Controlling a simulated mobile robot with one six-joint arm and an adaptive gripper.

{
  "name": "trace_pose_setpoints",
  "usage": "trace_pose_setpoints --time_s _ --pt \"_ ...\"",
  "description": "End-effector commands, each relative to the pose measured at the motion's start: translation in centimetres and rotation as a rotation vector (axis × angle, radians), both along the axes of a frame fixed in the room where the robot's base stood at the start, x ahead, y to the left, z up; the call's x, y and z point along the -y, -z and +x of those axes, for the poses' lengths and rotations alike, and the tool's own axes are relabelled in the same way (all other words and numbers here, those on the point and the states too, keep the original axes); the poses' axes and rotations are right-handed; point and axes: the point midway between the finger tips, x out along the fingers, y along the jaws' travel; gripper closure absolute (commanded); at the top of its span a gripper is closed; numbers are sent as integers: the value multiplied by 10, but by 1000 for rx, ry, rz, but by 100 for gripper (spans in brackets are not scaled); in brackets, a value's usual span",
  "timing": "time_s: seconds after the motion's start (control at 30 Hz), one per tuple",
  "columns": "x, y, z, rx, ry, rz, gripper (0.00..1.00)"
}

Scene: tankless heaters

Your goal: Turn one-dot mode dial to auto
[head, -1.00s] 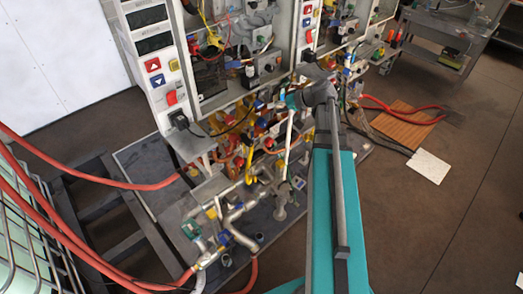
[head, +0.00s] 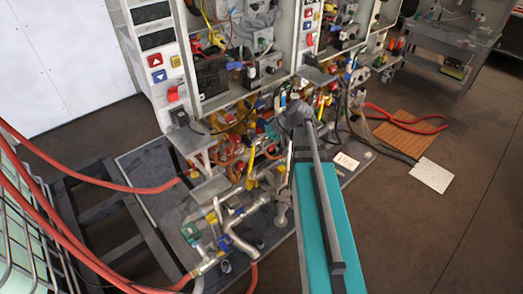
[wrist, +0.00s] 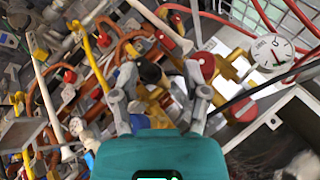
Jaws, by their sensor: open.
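I cannot pick out the one-dot mode dial for certain in either view, and no dot marks are readable. A white control column (head: 158,75) at the upper left of the head view carries two displays, coloured buttons, a red switch (head: 174,94) and a dark knob-like part (head: 180,118). My gripper (wrist: 160,82) shows in the wrist view, its two grey fingers apart with nothing clearly held. It faces a crowd of pipes and valves; a dark round part and a red round cap (wrist: 201,66) lie beyond the fingers.
A round white gauge (wrist: 272,52) is at the upper right of the wrist view. Red hoses (head: 90,180) cross the left of the head view near a dark frame (head: 100,205). Silver pipes (head: 240,215) stand low in front.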

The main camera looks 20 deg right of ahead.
Motion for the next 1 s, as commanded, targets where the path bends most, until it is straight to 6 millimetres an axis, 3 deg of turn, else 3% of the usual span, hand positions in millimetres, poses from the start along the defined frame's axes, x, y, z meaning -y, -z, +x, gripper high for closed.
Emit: trace_pose_setpoints --time_s 1.0 --pt "-16 16 -11 -45 -21 -54 41"
